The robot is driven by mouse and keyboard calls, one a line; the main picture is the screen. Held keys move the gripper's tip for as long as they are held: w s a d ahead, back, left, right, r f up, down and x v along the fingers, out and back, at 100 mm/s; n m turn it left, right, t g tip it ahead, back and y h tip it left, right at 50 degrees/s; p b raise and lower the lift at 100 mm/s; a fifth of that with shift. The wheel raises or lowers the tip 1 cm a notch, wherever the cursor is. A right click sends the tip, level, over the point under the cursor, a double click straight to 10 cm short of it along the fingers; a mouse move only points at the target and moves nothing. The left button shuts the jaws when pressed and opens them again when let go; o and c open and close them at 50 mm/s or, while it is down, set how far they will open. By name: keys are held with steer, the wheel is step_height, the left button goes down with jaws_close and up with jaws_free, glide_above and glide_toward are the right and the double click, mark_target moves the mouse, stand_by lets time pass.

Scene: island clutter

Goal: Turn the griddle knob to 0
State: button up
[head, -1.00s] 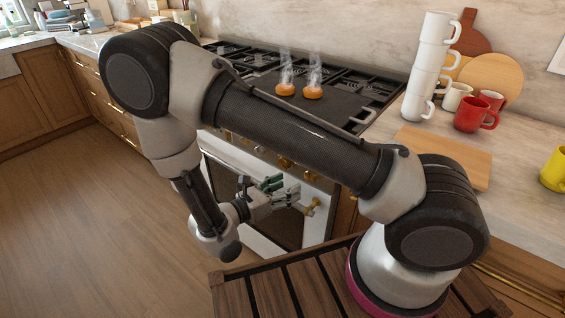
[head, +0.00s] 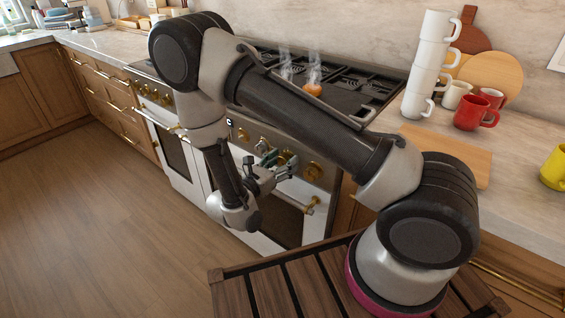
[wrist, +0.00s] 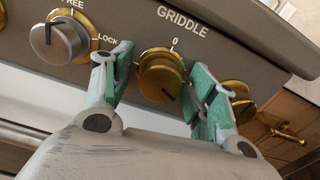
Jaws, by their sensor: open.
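The griddle knob (wrist: 160,72) is a round brass knob on the grey range panel, below the word GRIDDLE and a 0 mark. A dark line on its face points down and to the right, away from the 0. My gripper (wrist: 162,64) is open, with one green-padded finger on each side of the knob. I cannot tell whether either finger touches it. In the head view my gripper (head: 273,163) is at the front of the range (head: 230,160), and its fingers partly hide the knob there.
A silver knob (wrist: 56,42) marked FREE and LOCK is left of my gripper, and another brass knob (wrist: 238,95) is close right. Steaming food (head: 313,90) sits on the griddle. Stacked white mugs (head: 428,65) and a red mug (head: 474,113) stand on the right counter.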

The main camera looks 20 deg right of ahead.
steer(key=c, duration=1)
steer(key=shift+c, duration=0.2)
